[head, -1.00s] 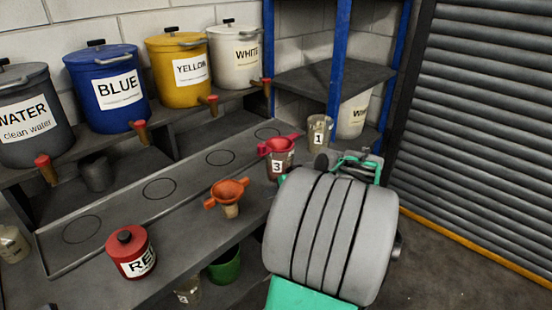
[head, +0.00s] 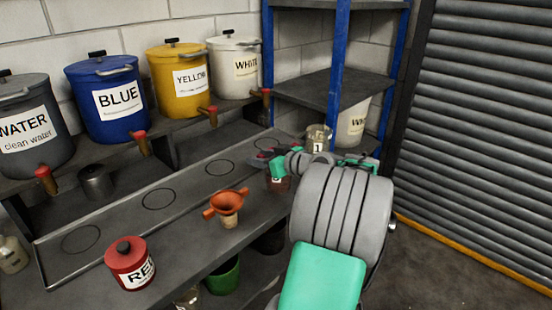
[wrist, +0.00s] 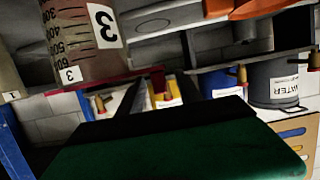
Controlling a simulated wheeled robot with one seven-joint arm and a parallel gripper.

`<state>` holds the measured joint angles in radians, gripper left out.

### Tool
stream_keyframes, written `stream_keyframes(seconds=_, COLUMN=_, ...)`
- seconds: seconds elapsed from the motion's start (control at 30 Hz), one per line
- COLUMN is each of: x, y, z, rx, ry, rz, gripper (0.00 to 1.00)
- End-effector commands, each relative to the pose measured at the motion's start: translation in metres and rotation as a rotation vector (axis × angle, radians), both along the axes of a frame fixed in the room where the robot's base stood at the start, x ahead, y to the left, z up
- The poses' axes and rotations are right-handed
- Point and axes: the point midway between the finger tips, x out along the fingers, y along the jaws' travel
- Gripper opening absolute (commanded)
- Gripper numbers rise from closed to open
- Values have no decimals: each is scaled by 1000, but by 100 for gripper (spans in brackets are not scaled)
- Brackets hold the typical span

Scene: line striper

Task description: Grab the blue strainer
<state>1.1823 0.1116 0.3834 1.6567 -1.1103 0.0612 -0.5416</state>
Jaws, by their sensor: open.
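I see no blue strainer in either view. A red strainer sits on the beaker marked 3 (head: 278,184), largely hidden by my arm in the head view; the red strainer's rim (wrist: 95,92) and beaker 3 also show, upside down, in the wrist view. An orange strainer (head: 228,203) sits on a small cup on the bench. My gripper (head: 270,160) is at the red strainer and beaker 3.
Blue (head: 108,98), yellow (head: 178,82), white (head: 234,65) and water (head: 26,125) buckets stand on the back shelf, with taps in front. A red pot (head: 130,264) stands at the bench front. Beaker 1 (head: 318,137) is behind my arm. The bench tray (head: 120,220) is empty.

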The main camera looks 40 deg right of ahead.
Motion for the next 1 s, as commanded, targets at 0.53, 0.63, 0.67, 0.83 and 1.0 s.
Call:
stream_keyframes(seconds=0.53, x=-1, y=0, z=0, rx=1, ry=1, rz=0, gripper=2)
stream_keyframes(seconds=0.63, x=-1, y=0, z=0, rx=1, ry=1, rz=0, gripper=0)
stream_keyframes(seconds=0.67, x=-1, y=0, z=0, rx=1, ry=1, rz=0, gripper=0)
stream_keyframes(seconds=0.83, x=-1, y=0, z=0, rx=1, ry=1, rz=0, gripper=0)
stream_keyframes(seconds=1.0, x=-1, y=0, z=0, rx=1, ry=1, rz=0, gripper=0)
